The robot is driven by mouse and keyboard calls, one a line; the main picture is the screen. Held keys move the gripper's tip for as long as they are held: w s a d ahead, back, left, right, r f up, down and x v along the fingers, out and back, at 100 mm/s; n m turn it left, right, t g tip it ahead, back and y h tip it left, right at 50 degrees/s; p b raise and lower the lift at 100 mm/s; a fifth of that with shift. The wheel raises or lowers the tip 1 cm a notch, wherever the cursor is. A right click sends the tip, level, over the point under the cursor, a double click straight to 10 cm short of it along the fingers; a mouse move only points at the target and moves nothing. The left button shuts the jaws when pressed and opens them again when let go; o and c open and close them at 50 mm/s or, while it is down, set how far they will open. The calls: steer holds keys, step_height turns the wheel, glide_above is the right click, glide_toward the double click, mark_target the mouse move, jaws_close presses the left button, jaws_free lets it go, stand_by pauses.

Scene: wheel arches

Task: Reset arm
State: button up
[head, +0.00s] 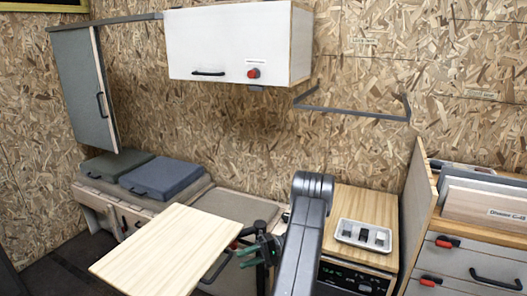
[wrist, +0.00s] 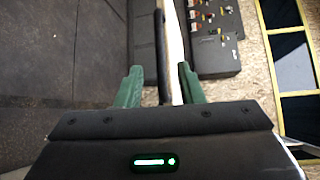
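My gripper (head: 262,250) is at the right edge of the light wooden tabletop (head: 160,250), low in the head view, with my arm reaching in from the bottom. In the wrist view its two green fingers (wrist: 159,84) stand apart. A dark bar (wrist: 160,40) and a pale wooden edge (wrist: 173,45) show in the gap between them. I cannot tell whether the fingers touch either one. Nothing is seen clamped between the fingertips.
A bench with grey and blue cushions (head: 162,177) stands behind the tabletop. A wooden-topped cabinet with a grey tray (head: 363,235) is right of my arm. A white wall cabinet (head: 228,45), an open grey door (head: 80,85) and a rail (head: 350,112) are above.

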mark_target(222, 268)
steer(key=x, duration=0.8)
steer(key=shift+s+a, duration=0.15)
steer(key=shift+a, duration=0.25)
steer(key=shift+s+f, duration=0.1)
